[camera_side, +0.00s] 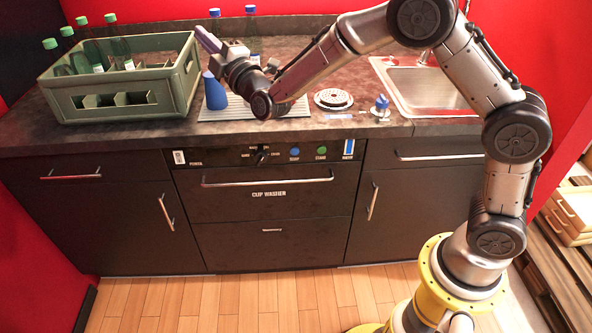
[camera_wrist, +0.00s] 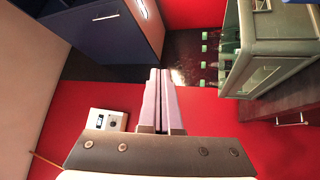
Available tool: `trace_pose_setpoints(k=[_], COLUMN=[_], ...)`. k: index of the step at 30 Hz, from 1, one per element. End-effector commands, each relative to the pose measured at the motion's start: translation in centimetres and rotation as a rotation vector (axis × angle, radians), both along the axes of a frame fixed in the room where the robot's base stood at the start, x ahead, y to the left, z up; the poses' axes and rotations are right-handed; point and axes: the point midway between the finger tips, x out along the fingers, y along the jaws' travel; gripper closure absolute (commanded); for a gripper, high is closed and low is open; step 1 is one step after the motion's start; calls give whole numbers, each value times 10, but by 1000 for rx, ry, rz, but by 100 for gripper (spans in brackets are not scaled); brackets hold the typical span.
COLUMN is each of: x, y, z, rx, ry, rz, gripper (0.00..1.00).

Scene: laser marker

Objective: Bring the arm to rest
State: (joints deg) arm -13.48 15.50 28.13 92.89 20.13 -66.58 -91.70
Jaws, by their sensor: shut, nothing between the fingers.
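My gripper (camera_side: 208,40) is raised above the counter, to the right of the green crate, with its fingers pointing up and to the left. In the wrist view its two pale purple fingers (camera_wrist: 160,100) lie side by side, shut and empty. My arm reaches over the counter from the right. No object touches the fingers.
A green crate (camera_side: 135,108) with several green-capped bottles stands on the left; it also shows in the wrist view (camera_wrist: 262,50). A blue cup (camera_side: 215,92) stands on a ribbed mat (camera_side: 240,108) below my gripper. Two blue-capped bottles stand behind. A sink (camera_side: 425,88) is at right.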

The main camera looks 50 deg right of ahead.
Motion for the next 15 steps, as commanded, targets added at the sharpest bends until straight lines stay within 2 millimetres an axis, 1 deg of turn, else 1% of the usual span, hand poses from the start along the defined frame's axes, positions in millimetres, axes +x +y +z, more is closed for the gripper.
trace_pose_setpoints(k=[1,3,5,6,8,9,11,12,13,14,15], x=[-13,-31,-49,-63,-85,-102,-127,-146,-160,-175,-195], y=[-11,-22,-30,-35,-42,-46,-51,-54,-56,-58,-60], z=[32,61,82,94,108,115,122,123,123,121,116], rx=[41,102,158,197,256,297,363,408,443,481,531], ry=[-2,19,44,63,100,127,175,212,241,271,316], rz=[17,49,76,95,121,138,158,169,176,180,183], gripper=[100,100,100,100,100,100,100,100,100,100,100])
